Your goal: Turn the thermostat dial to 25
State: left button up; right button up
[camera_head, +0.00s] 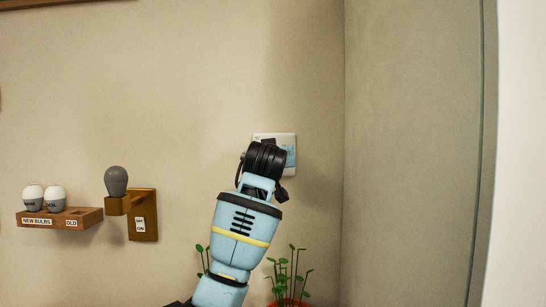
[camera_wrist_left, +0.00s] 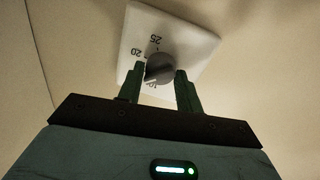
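The thermostat is a white square plate on the wall, partly hidden behind my left gripper (camera_head: 268,150) in the head view; its right side (camera_head: 290,158) shows. In the left wrist view the plate (camera_wrist_left: 192,42) carries a round grey dial (camera_wrist_left: 160,67) and printed numbers, with 25 and 20 readable. My left gripper (camera_wrist_left: 160,80) has one finger on each side of the dial, and both fingers appear to touch it. I cannot make out where the dial points. My right gripper is not in view.
A wooden shelf (camera_head: 88,217) with two white bulbs is on the wall at left. A grey bulb (camera_head: 116,181) stands on a wooden switch mount (camera_head: 148,215). A green potted plant (camera_head: 290,275) is below the thermostat. A wall corner is to the right.

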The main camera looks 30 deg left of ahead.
pick_arm(q)
jog(key=shift+c, duration=0.7)
jog(key=shift+m, duration=0.4)
jog(key=shift+d+r+m+g+y, duration=0.1)
jog(key=shift+m+g+y, duration=0.2)
jog(key=shift+m, duration=4.25)
jog(key=shift+r+m+g+y, duration=0.15)
jog(key=shift+m+g, duration=0.25)
jog(key=shift+m, duration=4.15)
jog(key=shift+f, duration=0.1)
jog(key=o, duration=1)
